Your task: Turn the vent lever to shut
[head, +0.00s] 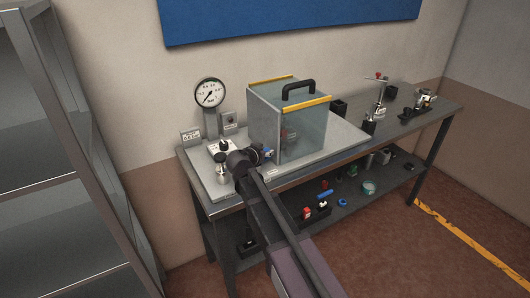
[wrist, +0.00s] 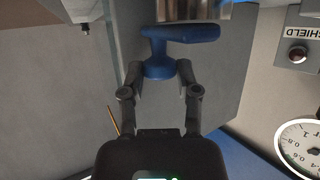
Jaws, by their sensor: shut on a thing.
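The vent lever (wrist: 181,33) is a blue handle with a rounded blue stem, seen close up at the top middle of the wrist view. My gripper (wrist: 160,68) has its two dark fingers on either side of the blue stem and is shut on it. The handle part points to the right in the wrist view, beside a shiny metal cylinder. In the head view my gripper (head: 262,153) is at the front left of the shield box, with a small patch of the blue lever (head: 269,153) showing; the rest is hidden by my arm.
A clear shield box (head: 303,133) with a black handle stands on the pale base plate (head: 338,140), right of my gripper. A pressure gauge (head: 210,92) stands behind. A small metal vessel (head: 222,172) sits at the left. Tools (head: 379,100) occupy the right of the bench.

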